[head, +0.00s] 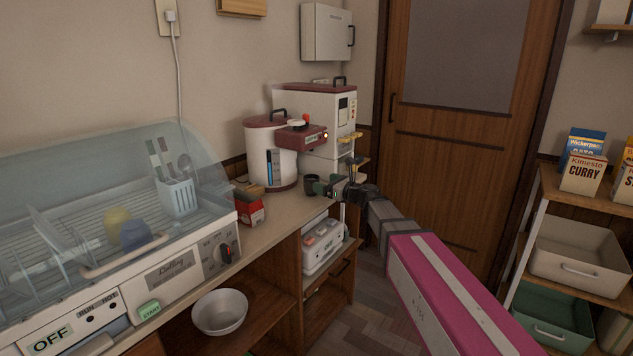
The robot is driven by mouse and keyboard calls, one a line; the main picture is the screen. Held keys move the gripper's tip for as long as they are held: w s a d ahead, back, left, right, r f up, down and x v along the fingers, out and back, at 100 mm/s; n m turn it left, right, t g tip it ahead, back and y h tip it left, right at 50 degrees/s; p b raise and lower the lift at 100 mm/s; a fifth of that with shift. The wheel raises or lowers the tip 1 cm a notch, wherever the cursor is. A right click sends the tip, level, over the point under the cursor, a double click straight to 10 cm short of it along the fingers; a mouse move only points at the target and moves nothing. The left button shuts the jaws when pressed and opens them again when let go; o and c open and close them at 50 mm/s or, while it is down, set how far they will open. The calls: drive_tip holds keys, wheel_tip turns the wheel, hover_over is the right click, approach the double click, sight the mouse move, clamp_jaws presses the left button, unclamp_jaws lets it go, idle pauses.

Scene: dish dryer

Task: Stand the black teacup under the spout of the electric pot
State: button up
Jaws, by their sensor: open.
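The black teacup (311,184) stands upright on the counter, at the right front of the electric pot (262,158), below its overhanging spout head (304,137). In the picture the cup is slightly right of the pot's body; from this one view I cannot tell whether it is exactly under the spout. My gripper (325,185) is open, just right of the cup, with its fingertips close to the cup's right side. Whether they touch the cup or its handle is too small to tell. The spout's outlet is not clearly visible.
A dish dryer (190,262) with a clear lid fills the left of the counter (288,205). A small red box (250,212) stands between it and the pot. A tall white machine (322,105) stands behind. A shelf (553,185) is at the right.

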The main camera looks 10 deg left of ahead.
drive_tip(key=v, duration=0.5)
drive_tip(key=s+d+f+n+g+h, duration=0.2)
drive_tip(key=s+d+f+n+h, duration=0.2)
drive_tip(key=d+f+n, duration=0.4)
drive_tip(key=s+d+f+n+g+h, duration=0.35)
drive_tip(key=d+f+n, duration=0.2)
drive_tip(key=f, duration=0.55)
drive_tip(key=s+d+f+n+g+h, duration=0.1)
drive_tip(key=s+d+f+n+h, duration=0.3)
drive_tip(key=d, duration=0.6)
drive_tip(key=s+d+f+n+g+h, duration=0.2)
drive_tip(key=s+d+f+n+h, duration=0.2)
drive_tip(key=d, duration=0.6)
drive_tip(key=s+f+n, duration=0.1)
drive_tip(key=s+f, duration=0.1)
drive_tip(key=s, duration=0.1)
drive_tip(key=shift+s+f+n, duration=0.15)
drive_tip(key=shift+s+n, duration=0.2)
drive_tip(key=shift+d, duration=0.1)
drive_tip(key=shift+c, duration=0.3)
